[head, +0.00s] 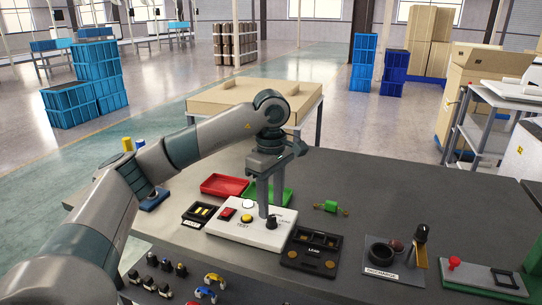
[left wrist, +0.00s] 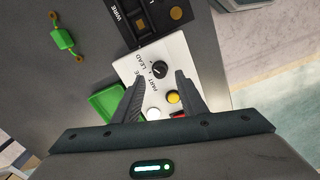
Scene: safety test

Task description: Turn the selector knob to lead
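The white test box (head: 248,228) stands on the dark table, with a red button, a yellow button, a white button and a black selector knob (head: 271,222). My left gripper (head: 269,208) points down over the box, its fingers above or beside the knob. In the left wrist view, the knob (left wrist: 160,70) appears between the tips of my open left gripper (left wrist: 160,76), with gaps on both sides; contact is not visible. Words including LEAD and PART are printed beside the knob on the box (left wrist: 178,55). The knob's pointer direction is too small to tell. My right gripper is not in view.
A black tray labelled LEAD (head: 312,251) sits right of the box, and a smaller black tray (head: 202,214) left. Red (head: 224,185) and green (head: 283,197) trays lie behind. A green part with leads (head: 330,207), a stand (head: 395,262) and a red-knobbed fixture (head: 484,277) are farther right.

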